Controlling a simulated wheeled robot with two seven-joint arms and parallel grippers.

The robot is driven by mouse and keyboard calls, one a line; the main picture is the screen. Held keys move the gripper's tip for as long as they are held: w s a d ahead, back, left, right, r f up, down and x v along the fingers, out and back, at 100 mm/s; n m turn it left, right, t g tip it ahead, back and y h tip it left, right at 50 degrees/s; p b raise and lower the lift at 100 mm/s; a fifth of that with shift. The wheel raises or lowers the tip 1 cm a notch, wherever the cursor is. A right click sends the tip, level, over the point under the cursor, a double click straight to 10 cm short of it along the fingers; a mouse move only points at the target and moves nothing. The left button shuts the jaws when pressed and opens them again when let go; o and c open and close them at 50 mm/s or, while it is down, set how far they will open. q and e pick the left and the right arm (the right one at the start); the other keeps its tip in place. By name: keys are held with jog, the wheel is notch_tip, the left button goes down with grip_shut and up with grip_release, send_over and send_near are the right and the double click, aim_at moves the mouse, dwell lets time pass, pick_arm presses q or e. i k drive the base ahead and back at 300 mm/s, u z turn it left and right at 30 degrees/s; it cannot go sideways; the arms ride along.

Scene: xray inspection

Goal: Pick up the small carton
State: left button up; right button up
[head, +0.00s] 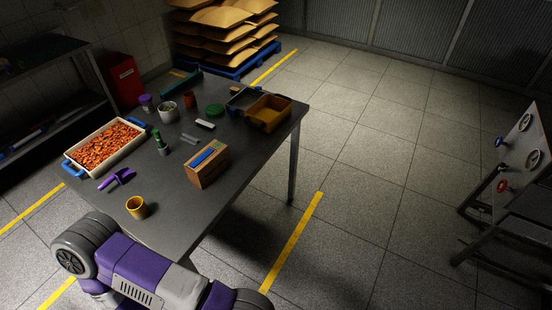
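A small brown carton (209,168) stands on the dark table, right of the table's middle and close to its right edge. A blue strip or object (203,158) shows on its upper side; I cannot tell if it is part of the carton. Nothing touches the carton from my side. Neither of my grippers is in view.
The table (180,215) also holds a tray of orange pieces (108,145), a purple scoop (117,179), a yellow cup (137,207), a green-topped bottle (160,141) and a yellow bin (268,112). A valve panel (522,160) stands far right. The floor between is clear.

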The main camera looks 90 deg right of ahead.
aim_at(201, 177)
jog(key=z, duration=1.6)
jog(key=i, duration=0.1)
